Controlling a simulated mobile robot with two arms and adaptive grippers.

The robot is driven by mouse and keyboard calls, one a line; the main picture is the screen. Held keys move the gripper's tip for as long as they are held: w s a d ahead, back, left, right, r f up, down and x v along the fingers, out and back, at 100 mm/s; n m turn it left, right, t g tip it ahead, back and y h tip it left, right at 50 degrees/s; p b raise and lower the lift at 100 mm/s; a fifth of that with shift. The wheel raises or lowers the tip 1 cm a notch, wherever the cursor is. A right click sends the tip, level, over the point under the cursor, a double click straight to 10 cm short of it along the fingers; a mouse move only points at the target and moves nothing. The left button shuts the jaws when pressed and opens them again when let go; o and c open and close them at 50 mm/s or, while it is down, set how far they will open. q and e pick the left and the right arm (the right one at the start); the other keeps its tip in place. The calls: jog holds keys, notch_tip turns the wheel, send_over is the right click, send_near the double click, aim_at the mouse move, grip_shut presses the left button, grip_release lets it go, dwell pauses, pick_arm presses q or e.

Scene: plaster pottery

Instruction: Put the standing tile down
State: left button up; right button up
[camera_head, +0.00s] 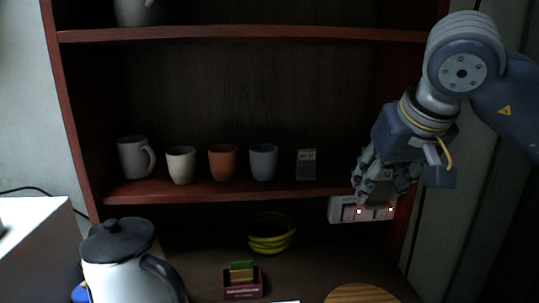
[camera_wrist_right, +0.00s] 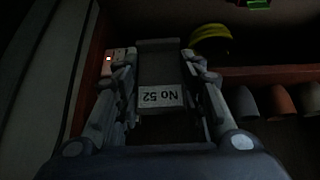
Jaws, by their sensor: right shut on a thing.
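A dark grey tile (camera_wrist_right: 160,68) with a white label reading "No 52" is between the fingers of my right gripper (camera_wrist_right: 165,88), which is shut on it. In the wrist view the label appears upside down. In the head view my right gripper (camera_head: 374,182) is at the right end of the middle shelf, in front of its edge, and mostly hides the tile. Another grey tile (camera_head: 306,164) with a pale label stands upright on the shelf, left of the gripper and apart from it. My left gripper is not in view.
On the middle shelf (camera_head: 235,192), a grey mug (camera_head: 135,157) and white, orange and blue-grey cups stand left of the tile. A lit power strip (camera_head: 345,210) is below the gripper. A yellow bowl stack (camera_head: 272,234), a small box (camera_head: 243,283) and a kettle (camera_head: 120,262) are lower down.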

notch_tip(320, 180, down, 16)
jog(key=w+a, duration=0.1)
jog(key=shift+a+f, duration=0.2)
jog(key=shift+w, duration=0.15)
